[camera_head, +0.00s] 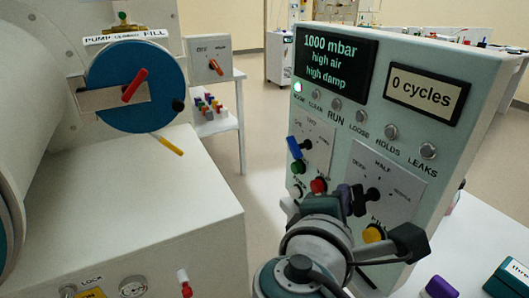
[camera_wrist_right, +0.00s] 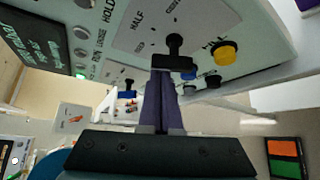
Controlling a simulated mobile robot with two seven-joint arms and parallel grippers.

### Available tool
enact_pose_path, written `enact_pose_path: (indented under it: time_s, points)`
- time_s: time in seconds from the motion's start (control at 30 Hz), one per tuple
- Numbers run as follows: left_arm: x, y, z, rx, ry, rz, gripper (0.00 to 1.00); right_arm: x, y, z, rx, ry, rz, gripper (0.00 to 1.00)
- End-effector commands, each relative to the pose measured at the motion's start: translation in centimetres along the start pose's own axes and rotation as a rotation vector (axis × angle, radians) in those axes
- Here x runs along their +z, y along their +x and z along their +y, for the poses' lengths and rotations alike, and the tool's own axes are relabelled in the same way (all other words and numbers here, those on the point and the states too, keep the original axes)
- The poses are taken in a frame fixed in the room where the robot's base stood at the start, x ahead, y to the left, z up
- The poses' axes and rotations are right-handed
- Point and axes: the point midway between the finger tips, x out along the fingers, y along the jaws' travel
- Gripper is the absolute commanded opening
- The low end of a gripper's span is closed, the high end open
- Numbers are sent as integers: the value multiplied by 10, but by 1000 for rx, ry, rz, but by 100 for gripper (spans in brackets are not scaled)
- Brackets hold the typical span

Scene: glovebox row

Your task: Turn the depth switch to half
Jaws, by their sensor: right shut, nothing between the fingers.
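The depth switch (camera_head: 373,195) is a black knob on a white plate, marked HALF at the top with a label on either side, on the front of the grey control box. It also shows in the right wrist view (camera_wrist_right: 176,44). Which mark it points to is unclear. My right gripper (camera_head: 347,199) is shut and empty, its dark purple fingers upright right beside the knob. In the right wrist view the fingertips (camera_wrist_right: 174,76) end close to the knob's lower end; whether they touch is unclear. My left gripper is not in view.
A blue-handled switch (camera_head: 294,147), a red button (camera_head: 319,185) and a yellow button (camera_head: 373,234) sit close around on the box. Its screen (camera_head: 333,61) reads 1000 mbar; the counter (camera_head: 426,93) reads 0 cycles. A white cabinet with a blue disc (camera_head: 158,65) stands left.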

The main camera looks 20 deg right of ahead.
Motion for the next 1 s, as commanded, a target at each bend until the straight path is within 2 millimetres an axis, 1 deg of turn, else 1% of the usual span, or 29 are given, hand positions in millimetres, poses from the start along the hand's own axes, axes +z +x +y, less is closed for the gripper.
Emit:
enact_pose_path:
  time_s: [0.17,0.23,0.3,0.4,0.53,0.63,1.0]
  points:
    - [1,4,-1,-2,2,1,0,1,0,-2,13,13,-1,0]
    - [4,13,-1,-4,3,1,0,4,-2,-6,47,53,-2,0]
    - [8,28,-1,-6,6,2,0,6,-3,-10,96,115,-3,0]
    - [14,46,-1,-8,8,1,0,6,-3,-11,155,190,-4,0]
    - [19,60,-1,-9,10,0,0,9,-5,-9,207,258,-4,0]
    - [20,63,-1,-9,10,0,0,11,-6,-7,224,282,-5,0]
    - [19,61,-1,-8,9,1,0,14,-8,-5,221,279,-9,0]
